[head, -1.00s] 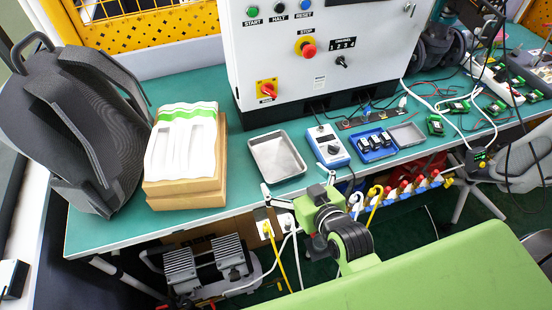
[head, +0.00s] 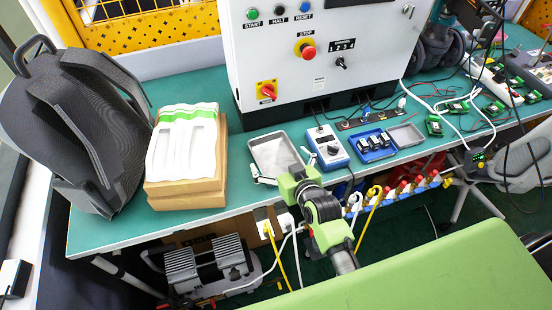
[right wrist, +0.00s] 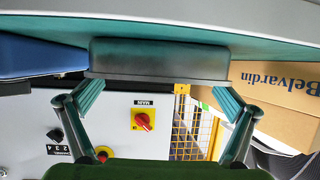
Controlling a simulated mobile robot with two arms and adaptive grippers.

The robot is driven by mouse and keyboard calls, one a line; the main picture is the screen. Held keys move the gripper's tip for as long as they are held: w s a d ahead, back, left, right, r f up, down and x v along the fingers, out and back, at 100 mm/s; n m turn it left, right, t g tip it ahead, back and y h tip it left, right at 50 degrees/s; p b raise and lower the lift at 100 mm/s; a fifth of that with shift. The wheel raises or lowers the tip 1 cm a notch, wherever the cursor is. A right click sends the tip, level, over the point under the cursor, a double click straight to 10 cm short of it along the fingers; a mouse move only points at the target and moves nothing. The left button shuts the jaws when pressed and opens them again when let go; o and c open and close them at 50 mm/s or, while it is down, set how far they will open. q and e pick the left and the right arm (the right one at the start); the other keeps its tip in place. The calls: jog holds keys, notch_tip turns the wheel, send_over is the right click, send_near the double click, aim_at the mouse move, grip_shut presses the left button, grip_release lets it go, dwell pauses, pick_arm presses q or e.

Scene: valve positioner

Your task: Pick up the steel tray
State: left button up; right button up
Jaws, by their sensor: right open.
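The steel tray (head: 272,151) is a shallow, empty metal tray lying flat on the green workbench (head: 237,190), near its front edge. My right gripper (head: 284,167) is open at the tray's near side, its fingers spread toward the near corners. In the right wrist view, which is upside down, the tray (right wrist: 160,60) lies ahead between the spread fingers of the right gripper (right wrist: 157,92). I cannot tell whether the fingers touch it. My left gripper is not in view.
A blue-and-white meter (head: 328,147) stands close to the tray's right. A cardboard box (head: 187,192) with a white insert stands to its left, beside a grey backpack (head: 75,130). The control cabinet (head: 325,60) stands behind. Cables hang below the bench edge.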

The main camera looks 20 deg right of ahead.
aim_at(275, 159)
jog(key=shift+d+x, duration=0.2)
jog(key=shift+x, duration=1.65)
jog(key=shift+f, duration=0.1)
jog(key=c, duration=1.4)
jog(key=shift+r, duration=0.2)
